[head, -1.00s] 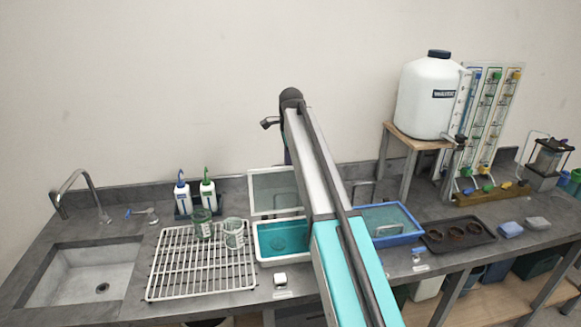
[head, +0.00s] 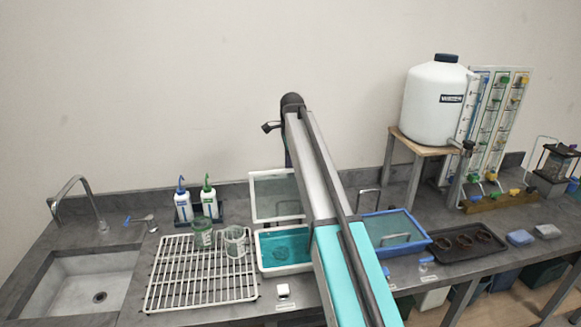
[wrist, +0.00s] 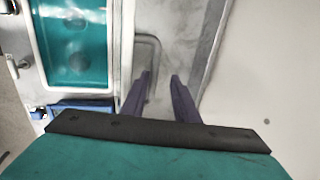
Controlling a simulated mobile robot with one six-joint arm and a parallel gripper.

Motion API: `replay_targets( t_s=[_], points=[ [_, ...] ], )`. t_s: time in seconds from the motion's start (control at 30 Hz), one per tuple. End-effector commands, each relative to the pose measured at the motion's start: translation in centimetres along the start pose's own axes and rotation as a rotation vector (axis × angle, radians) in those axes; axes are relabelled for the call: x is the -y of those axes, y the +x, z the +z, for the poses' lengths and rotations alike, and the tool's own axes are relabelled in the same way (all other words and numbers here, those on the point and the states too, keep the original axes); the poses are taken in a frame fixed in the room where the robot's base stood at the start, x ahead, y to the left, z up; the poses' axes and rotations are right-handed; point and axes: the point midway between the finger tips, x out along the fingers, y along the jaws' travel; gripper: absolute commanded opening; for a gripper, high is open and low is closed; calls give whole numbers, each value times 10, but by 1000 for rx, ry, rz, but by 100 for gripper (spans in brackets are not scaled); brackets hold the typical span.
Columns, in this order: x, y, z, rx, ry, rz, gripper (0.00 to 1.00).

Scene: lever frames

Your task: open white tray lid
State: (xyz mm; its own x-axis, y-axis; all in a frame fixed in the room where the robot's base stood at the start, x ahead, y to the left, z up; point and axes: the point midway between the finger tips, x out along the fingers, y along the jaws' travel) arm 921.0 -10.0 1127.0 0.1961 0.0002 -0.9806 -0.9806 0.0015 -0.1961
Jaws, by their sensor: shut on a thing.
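The white tray (head: 262,270) stands on the counter in the middle, with teal liquid inside. Its framed, see-through lid (head: 275,190) is raised steeply at the tray's back edge. The tray and its liquid also show in the wrist view (wrist: 122,40) at the upper left. The exact contact is hard to make out. In the head view my arm hides the gripper and the right side of the lid and tray.
A white drying rack (head: 200,280) with glass beakers stands left of the tray. A blue lidded tray (head: 421,238) stands to the right. Two wash bottles (head: 196,203) stand at the back left. A small white block (head: 283,291) lies in front.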

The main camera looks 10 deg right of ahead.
Motion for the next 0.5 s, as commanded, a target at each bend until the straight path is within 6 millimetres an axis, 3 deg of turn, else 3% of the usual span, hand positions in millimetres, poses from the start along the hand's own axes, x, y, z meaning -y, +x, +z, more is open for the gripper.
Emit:
replay_targets(
  t_s=[0.07, 0.5],
  points=[
    [5, 3, 0, 1, -1, -9, 28],
    [4, -2, 0, -1, 0, -14, 28]
  ],
)
